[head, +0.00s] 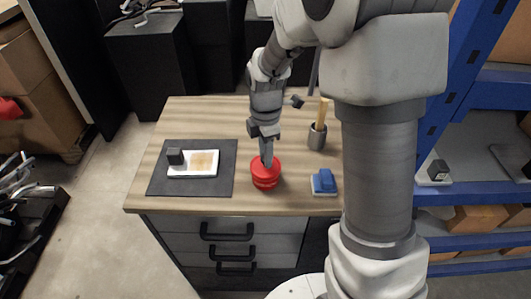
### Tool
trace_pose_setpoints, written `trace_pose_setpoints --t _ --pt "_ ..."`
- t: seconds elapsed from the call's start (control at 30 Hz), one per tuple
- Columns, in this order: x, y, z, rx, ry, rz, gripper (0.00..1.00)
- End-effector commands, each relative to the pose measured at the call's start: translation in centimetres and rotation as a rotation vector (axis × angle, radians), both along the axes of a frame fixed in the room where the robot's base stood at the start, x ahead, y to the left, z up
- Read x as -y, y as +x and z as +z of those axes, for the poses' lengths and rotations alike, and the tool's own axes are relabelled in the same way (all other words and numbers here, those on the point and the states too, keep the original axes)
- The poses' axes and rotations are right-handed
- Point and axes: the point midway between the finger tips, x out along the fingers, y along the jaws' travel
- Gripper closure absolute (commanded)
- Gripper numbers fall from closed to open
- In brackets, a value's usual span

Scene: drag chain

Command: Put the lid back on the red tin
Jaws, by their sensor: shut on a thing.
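The red tin (265,184) stands near the front middle of the wooden worktop. A red lid (262,169) shows at its top, and my gripper (267,163) points down onto it, shut on it. The lid looks right over the tin, but I cannot tell whether it is seated or held slightly above. My gripper's fingertips are small in this view, and part of the lid is hidden behind them.
A dark mat (222,186) with a white tray (190,173) and a black block (175,156) lies at left. A blue object (324,181) lies right of the tin. A grey cup (317,137) with a wooden handle stands behind. A blue shelf (470,187) stands right.

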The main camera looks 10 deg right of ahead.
Motion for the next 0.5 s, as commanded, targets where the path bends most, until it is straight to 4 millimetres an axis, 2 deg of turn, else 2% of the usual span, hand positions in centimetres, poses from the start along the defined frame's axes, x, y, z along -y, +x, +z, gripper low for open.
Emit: trace_pose_setpoints --t 0.27,0.3,0.47,0.5 --pt "0.03 0.01 -0.02 0.0 0.0 -0.001 1.0" --pt "0.03 0.01 -0.02 0.0 0.0 -0.001 0.64" --pt "0.02 0.0 -0.02 0.0 0.0 -0.001 0.35" --pt "0.02 0.0 -0.02 0.0 0.0 -0.001 0.32"
